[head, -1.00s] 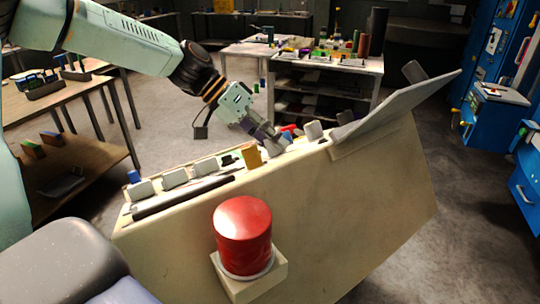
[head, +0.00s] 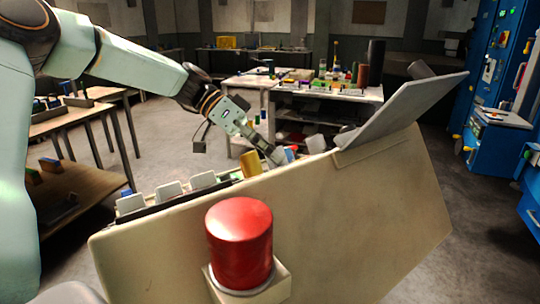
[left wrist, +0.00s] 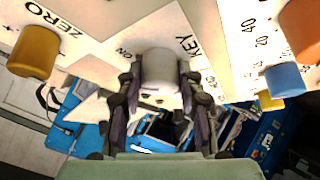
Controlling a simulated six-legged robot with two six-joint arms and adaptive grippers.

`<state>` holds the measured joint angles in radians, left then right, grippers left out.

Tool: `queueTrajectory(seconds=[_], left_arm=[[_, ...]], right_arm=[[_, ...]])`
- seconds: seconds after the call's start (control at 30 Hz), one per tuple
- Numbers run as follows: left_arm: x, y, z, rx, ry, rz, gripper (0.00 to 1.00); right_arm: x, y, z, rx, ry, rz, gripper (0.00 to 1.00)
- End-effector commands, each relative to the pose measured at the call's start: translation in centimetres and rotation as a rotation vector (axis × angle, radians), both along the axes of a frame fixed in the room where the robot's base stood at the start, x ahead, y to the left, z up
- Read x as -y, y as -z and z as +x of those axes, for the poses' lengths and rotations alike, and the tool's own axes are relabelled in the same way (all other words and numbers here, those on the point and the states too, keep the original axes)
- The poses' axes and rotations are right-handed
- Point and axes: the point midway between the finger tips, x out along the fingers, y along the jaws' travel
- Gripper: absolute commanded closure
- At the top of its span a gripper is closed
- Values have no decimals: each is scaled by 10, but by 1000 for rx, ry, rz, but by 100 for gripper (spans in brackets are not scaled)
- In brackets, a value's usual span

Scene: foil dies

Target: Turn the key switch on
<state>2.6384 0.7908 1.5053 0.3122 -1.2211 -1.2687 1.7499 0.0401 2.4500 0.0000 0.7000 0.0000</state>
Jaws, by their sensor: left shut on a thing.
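The key switch is a pale grey-white knob (left wrist: 162,68) on the console panel (left wrist: 95,15), with the printed words KEY and ON beside it in the left wrist view. My left gripper (left wrist: 160,84) has a dark finger on each side of this knob and is shut on it. In the head view my left gripper (head: 274,156) reaches down to the top of the beige console (head: 340,215), and its fingers hide the key switch there. I cannot tell the exact angle of the knob. My right gripper is in neither view.
An orange-yellow knob (left wrist: 34,52) by the word ZERO and a blue knob (left wrist: 285,80) flank the key switch. A large red button (head: 239,240) sticks out of the console front. A tilted grey panel (head: 400,112) rises to the right of the gripper.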

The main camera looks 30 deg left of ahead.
Motion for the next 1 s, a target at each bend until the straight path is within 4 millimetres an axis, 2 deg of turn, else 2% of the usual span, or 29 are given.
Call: queueTrajectory(seconds=[0.33,0.37,0.6,1.0], left_arm=[[0,-4,2,8,-4,-4,95],[0,-4,2,8,-4,-4,62],[0,-2,1,4,-2,-3,42],[-5,-5,0,4,-1,-3,41]], right_arm=[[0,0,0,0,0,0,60],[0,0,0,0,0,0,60],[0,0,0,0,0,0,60],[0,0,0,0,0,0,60]])
